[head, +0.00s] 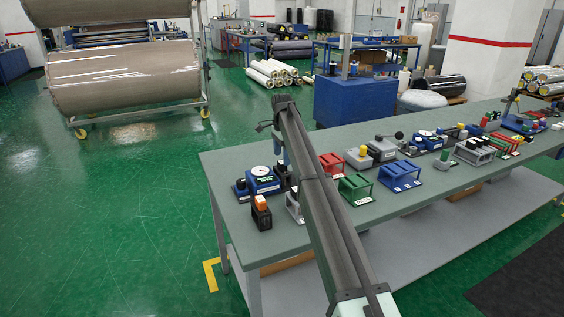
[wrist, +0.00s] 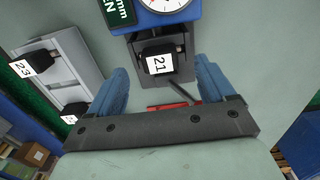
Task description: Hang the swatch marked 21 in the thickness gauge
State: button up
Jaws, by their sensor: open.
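The swatch marked 21 (wrist: 160,63) has a black top and a white label. In the wrist view it sits in a dark holder at the front of the blue thickness gauge (wrist: 186,14), which has a round white dial. My gripper (wrist: 161,72) is open, with one blue finger on each side of the swatch and a gap visible on both sides. In the head view the gauge (head: 263,182) stands near the left end of the bench. My arm hides much of the gripper there, and I cannot make out the swatch.
A grey rack (wrist: 75,50) left of the gauge holds a swatch marked 23 (wrist: 22,67) and another black one (wrist: 71,113). A black box with an orange block (head: 261,212) stands before the gauge. Red, green and blue racks (head: 399,177) stand right of my arm.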

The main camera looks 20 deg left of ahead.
notch_tip(320, 180, up, 10)
dwell(0.4)
jog(key=shift+f, duration=0.1)
